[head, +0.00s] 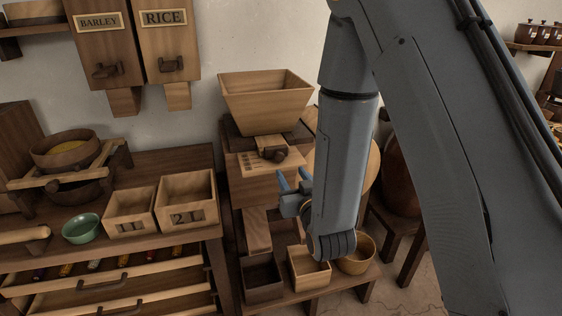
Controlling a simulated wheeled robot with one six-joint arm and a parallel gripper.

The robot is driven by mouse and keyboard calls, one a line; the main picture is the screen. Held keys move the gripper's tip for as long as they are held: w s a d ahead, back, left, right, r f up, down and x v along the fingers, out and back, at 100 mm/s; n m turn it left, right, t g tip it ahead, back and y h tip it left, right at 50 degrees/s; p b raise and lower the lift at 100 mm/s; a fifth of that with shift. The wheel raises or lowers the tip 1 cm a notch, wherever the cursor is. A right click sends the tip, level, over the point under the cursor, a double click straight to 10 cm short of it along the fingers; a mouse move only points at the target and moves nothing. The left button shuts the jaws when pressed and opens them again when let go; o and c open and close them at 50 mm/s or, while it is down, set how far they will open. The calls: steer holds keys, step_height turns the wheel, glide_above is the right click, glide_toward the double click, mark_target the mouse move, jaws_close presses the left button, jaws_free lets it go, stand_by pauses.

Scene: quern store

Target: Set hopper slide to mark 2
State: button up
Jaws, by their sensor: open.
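The wooden hopper (265,104), a flared open box, stands on a mill body by the wall. Beneath it is a pale slide plate (266,142) with a dark knob (279,154) at its front. Small dark marks (251,163) show on the wood left of the knob; they are too small to read, so I cannot tell which mark the slide is at. My gripper (293,182) has blue fingers, open with nothing seen between them. In the picture it is just below and right of the knob, apart from it. My forearm hides the mill's right side.
Below stand a dark box (262,279), a pale box (309,268) and a round tub (356,254) on a low bench. Left is a cabinet with numbered boxes (129,214), a green bowl (81,228) and open drawers. Barley (99,41) and rice (168,38) bins hang above.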

mark_target(280, 158)
steer(key=shift+t+y, duration=0.3)
steer(key=shift+t, duration=0.2)
steer(key=shift+a+r+p+x, duration=0.15)
steer(key=shift+p+x, duration=0.05)
steer(key=shift+x, duration=1.05)
steer(key=shift+a+r+p+x, duration=0.15)
steer(key=shift+a+p+x, duration=0.05)
steer(key=shift+x, duration=1.1)
steer(key=shift+a+r+p+x, duration=0.15)
steer(key=shift+p+x, duration=0.05)
steer(key=shift+x, duration=1.05)
steer(key=shift+s, duration=0.15)
jaws_close()
steer(key=shift+s, duration=0.1)
